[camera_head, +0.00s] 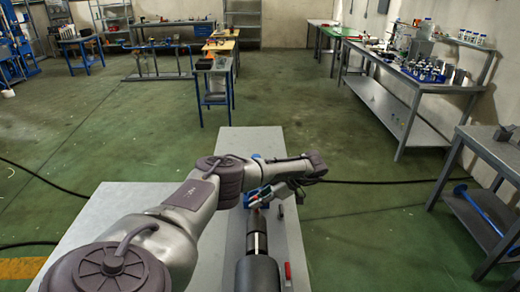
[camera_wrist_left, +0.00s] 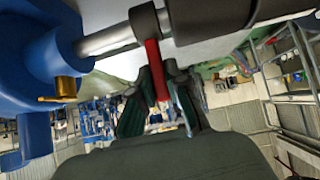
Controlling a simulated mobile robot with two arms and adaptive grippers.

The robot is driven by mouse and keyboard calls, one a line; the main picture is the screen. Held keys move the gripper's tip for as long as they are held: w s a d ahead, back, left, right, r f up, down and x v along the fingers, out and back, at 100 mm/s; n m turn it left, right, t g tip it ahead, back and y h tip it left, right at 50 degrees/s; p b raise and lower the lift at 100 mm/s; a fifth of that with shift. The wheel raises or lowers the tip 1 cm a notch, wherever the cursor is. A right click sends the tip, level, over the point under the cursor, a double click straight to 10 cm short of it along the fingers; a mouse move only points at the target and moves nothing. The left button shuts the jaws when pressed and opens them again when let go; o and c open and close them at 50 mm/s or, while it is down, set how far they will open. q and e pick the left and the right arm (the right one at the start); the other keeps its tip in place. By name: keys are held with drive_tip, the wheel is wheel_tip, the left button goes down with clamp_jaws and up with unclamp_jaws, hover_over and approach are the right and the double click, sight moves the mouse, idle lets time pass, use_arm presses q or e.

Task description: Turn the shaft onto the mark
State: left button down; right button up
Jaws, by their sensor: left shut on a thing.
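In the left wrist view a silver shaft (camera_wrist_left: 110,40) runs out of a blue housing (camera_wrist_left: 50,50). A dark collar (camera_wrist_left: 146,22) sits around the shaft, and a red bar (camera_wrist_left: 152,62) extends from it. My left gripper (camera_wrist_left: 157,108) is shut on the red bar; its fingers hide the bar's far end. A brass-coloured piece (camera_wrist_left: 66,86) projects from the housing. In the head view my left gripper (camera_head: 262,197) is small and partly covered by my wrist, over the grey bench. I cannot make out the mark. My right gripper is not in view.
The grey bench (camera_head: 290,245) carries a dark cylinder (camera_head: 257,272) in line with a silver section (camera_head: 257,243), and a small red-and-dark item (camera_head: 288,270). Side tables (camera_head: 425,88) with labware stand at the right. The green floor (camera_head: 270,95) beyond is largely clear.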

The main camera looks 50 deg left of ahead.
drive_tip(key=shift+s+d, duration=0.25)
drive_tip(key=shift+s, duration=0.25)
use_arm(q)
drive_tip(key=c, duration=1.2)
unclamp_jaws()
drive_tip(key=shift+w+f, duration=0.1)
drive_tip(key=shift+o, duration=0.2)
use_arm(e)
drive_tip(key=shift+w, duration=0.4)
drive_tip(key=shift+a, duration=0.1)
use_arm(q)
drive_tip(key=v, duration=1.2)
drive_tip(key=shift+d, duration=0.2)
drive_tip(key=shift+f, duration=0.1)
